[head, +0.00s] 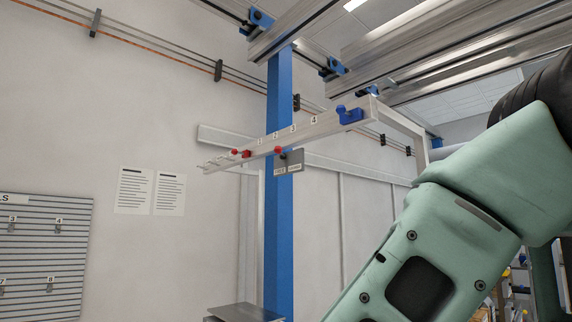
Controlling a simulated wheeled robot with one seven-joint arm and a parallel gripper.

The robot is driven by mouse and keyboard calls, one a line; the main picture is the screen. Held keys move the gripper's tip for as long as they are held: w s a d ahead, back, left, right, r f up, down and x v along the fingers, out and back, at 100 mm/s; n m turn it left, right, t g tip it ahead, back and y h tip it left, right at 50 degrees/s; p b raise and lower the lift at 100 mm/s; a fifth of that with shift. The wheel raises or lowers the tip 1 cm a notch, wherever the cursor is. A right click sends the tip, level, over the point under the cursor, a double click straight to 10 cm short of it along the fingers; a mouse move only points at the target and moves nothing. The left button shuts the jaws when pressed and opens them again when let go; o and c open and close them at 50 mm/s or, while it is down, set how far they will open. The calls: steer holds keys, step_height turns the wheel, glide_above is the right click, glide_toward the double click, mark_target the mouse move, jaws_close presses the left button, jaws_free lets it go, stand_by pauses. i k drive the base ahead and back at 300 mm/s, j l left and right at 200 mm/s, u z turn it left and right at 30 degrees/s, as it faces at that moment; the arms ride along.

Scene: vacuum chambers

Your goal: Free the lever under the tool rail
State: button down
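A pale rail (327,127), which looks like the tool rail, runs from the left up to the right, marked with numbers 1 to 4. Small red parts (277,150) sit along its lower left stretch. A grey plate with small labels (295,160) hangs under the rail beside one red part. A blue block (350,115) is fixed near the rail's right end. I cannot tell for sure which part is the lever. My gripper is out of view; only my green arm shows at the right, apart from the rail in the picture.
A blue post (279,230) stands behind the rail. Metal beams (430,45) cross overhead. A slatted board with numbered hooks (40,255) and two printed sheets (151,191) are on the left wall. A grey flat surface (240,312) lies below. Open space shows left of the post.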

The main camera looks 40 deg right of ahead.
mark_target(278, 149)
steer(key=i+j+z, duration=0.25)
steer(key=i, duration=0.15)
steer(key=i+j+z, duration=0.2)
steer(key=i, duration=0.2)
steer(key=l, duration=0.1)
